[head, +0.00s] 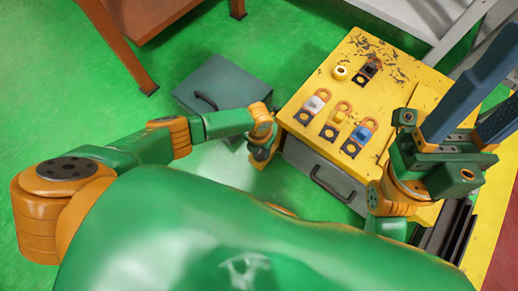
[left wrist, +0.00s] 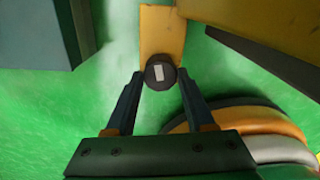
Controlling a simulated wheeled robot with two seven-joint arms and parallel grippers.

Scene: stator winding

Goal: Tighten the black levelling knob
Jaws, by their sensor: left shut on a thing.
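The black levelling knob (left wrist: 159,73) is a round dark knob with a small white mark on its face, below a yellow strip (left wrist: 162,30) in the left wrist view. My left gripper (left wrist: 160,76) has one finger on each side of the knob and is shut on it. In the head view my left wrist (head: 262,135) is at the left edge of the yellow table. The knob and my left fingertips cannot be made out there. My right gripper (head: 486,112) is over the table's right side, its blue fingers apart with nothing seen between them.
The yellow table (head: 310,82) bears several small clamp-like parts, among them one with a white piece (head: 314,103) and one with a blue piece (head: 361,134). A grey drawer (head: 312,172) is in its front. A dark grey box (head: 222,84) stands on the green floor.

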